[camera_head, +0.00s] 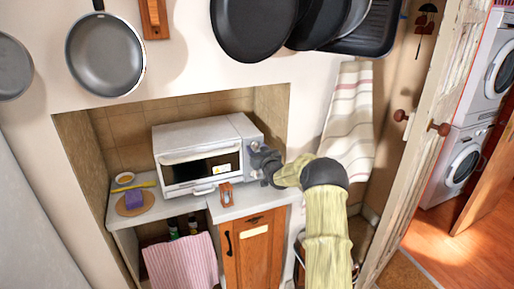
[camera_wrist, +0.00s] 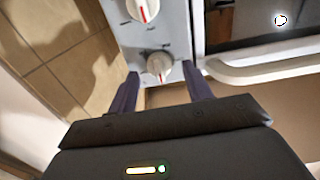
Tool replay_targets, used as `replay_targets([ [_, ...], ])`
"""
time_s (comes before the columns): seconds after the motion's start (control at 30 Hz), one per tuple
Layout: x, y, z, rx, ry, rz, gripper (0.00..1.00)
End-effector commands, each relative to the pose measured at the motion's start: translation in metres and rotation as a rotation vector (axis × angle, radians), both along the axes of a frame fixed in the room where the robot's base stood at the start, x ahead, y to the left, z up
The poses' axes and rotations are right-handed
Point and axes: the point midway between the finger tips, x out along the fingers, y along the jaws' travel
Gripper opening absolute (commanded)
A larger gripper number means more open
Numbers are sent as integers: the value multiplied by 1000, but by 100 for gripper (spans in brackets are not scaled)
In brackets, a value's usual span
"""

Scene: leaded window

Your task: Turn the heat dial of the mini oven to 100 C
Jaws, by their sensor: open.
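The white mini oven (camera_head: 201,137) stands in the tiled alcove with its door shut. Its control panel (camera_wrist: 176,38) fills the top middle of the wrist view. One round dial (camera_wrist: 158,68) with a red pointer mark sits between my fingertips. A second dial (camera_wrist: 142,9) with a red stripe is at the top edge of that view. The panel markings are too blurred to read, so I cannot tell which dial sets the heat. My gripper (camera_head: 262,159) is open at the oven's right front. Its fingers (camera_wrist: 161,70) straddle the nearer dial; contact is unclear.
The oven's door handle (camera_wrist: 270,66) is right of the panel. A small orange-brown object (camera_head: 226,192) stands on the counter (camera_head: 243,208) before the oven. A board with a purple item (camera_head: 133,199) is at the left. Pans (camera_head: 105,55) hang above.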

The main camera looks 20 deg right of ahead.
Motion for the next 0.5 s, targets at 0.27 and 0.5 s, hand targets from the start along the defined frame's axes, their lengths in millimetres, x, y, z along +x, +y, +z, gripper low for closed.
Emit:
replay_targets([
  [0.27,8,0,0,-1,0,0,50],
  [0.5,8,0,0,-1,0,0,34],
])
